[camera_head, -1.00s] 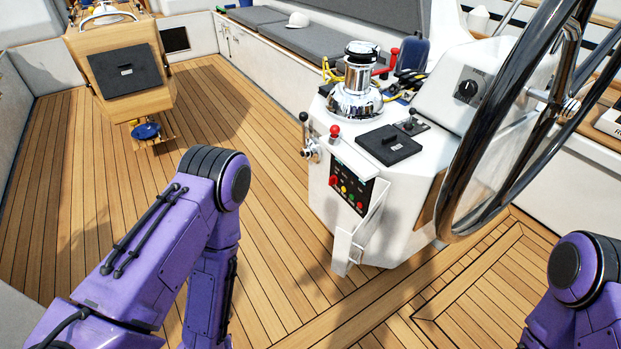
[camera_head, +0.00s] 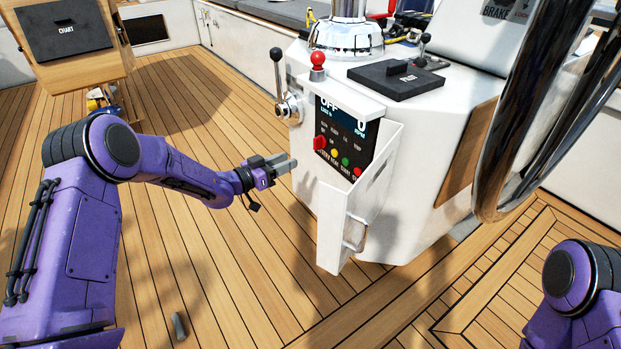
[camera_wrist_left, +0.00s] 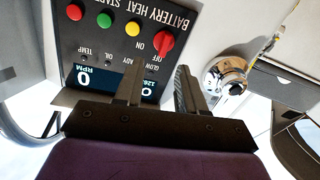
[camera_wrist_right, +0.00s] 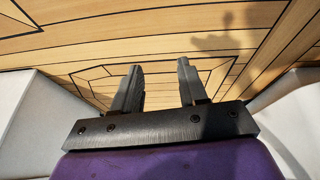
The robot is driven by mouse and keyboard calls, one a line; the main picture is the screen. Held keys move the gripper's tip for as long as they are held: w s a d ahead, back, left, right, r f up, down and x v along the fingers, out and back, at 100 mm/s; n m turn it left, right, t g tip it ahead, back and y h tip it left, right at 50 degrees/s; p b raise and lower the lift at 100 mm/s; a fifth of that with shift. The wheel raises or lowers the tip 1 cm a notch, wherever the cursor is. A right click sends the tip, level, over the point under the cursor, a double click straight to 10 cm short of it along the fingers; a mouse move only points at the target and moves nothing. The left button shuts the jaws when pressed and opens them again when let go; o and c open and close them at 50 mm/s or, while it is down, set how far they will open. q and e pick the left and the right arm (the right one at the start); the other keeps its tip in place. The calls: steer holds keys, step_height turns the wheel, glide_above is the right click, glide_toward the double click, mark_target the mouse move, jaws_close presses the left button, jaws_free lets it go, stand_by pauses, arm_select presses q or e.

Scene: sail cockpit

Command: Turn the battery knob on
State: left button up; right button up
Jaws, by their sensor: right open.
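The red battery knob (camera_head: 320,143) is at the lower left of the black engine panel (camera_head: 341,138) on the white pedestal. In the left wrist view the knob (camera_wrist_left: 166,44) appears upside down beside the BATTERY label, with its narrow end towards the OFF mark. My left gripper (camera_head: 291,162) is to the left of the panel, apart from the knob. In the left wrist view its fingers (camera_wrist_left: 160,82) are apart with nothing between them. My right gripper (camera_wrist_right: 157,80) is open and empty above the deck. It is outside the head view.
A white hinged cover (camera_head: 360,205) stands open on the panel's right side. Yellow, green and red buttons sit beside the knob. A chrome lever (camera_head: 279,75) and a red-topped lever (camera_head: 318,62) rise close above.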

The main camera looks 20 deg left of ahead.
mark_target(314, 142)
arm_select(q)
steer(key=w+b, duration=0.1)
steer(key=w, duration=0.1)
steer(key=w+d+m+b, duration=0.1)
steer(key=w, duration=0.1)
steer(key=w+d+m+h+b, duration=0.1)
steer(key=w, duration=0.1)
steer(key=shift+w+d+r+b, duration=0.15)
steer(key=shift+d+r+b, duration=0.1)
steer(key=shift+r+b, duration=0.1)
steer(key=b+x, duration=0.1)
steer(key=x, duration=0.2)
steer(key=shift+w+d+r, duration=0.15)
steer(key=shift+w+d, duration=0.05)
steer(key=shift+w, duration=0.05)
steer(key=shift+w+d+r, duration=0.1)
steer(key=shift+w, duration=0.05)
jaws_close()
arm_select(e)
step_height(314, 142, down, 7)
steer(key=s+n+g+y, duration=0.1)
steer(key=s, duration=0.1)
steer(key=shift+a+r+n+g, duration=0.15)
steer(key=shift+a+n+g, duration=0.15)
steer(key=shift+n, duration=0.1)
